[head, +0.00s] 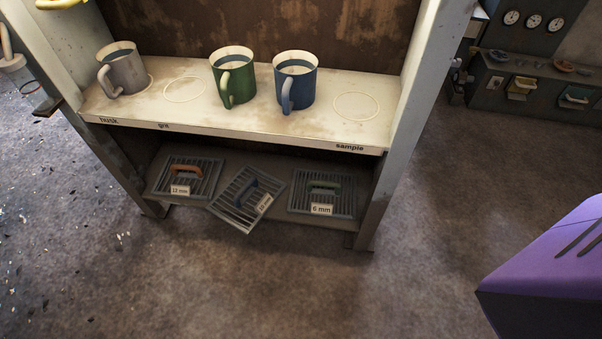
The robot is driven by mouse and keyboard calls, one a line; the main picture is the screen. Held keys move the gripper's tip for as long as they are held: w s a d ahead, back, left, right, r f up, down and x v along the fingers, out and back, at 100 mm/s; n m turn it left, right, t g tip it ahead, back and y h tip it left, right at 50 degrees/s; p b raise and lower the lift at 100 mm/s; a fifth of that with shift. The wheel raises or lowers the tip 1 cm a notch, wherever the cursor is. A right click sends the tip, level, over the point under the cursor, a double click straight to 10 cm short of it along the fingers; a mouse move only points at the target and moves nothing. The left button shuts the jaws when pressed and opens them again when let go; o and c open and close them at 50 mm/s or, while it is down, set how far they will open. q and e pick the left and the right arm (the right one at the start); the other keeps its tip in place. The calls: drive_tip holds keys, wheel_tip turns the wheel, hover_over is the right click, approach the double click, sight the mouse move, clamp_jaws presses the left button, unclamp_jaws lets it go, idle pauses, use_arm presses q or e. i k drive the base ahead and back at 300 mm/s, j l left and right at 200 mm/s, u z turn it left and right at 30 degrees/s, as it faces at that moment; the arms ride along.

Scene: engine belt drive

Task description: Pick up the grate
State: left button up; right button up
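Three grates lie on the lower shelf in the head view. The left grate (205,178) has an orange handle (186,170) and a 12 mm tag. The middle grate (236,206) has a blue handle (245,186) and a tag too small to read surely; it is turned askew and its near corner sticks out past the shelf's front edge. The right grate (346,201) has a green handle (323,184) and a 6 mm tag. Neither of my grippers is in view.
The upper shelf (300,125) above the grates carries a grey mug (126,76), a green mug (238,88) and a blue mug (302,88), with two empty ring marks. Side posts flank both shelves. A purple body (550,275) stands at right. Floor in front is clear.

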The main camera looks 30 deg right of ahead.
sight(178, 191)
drive_tip(key=i+j+z, duration=0.3)
drive_tip(key=z, duration=0.15)
drive_tip(key=i+j+z, duration=0.1)
drive_tip(key=i+z, duration=0.15)
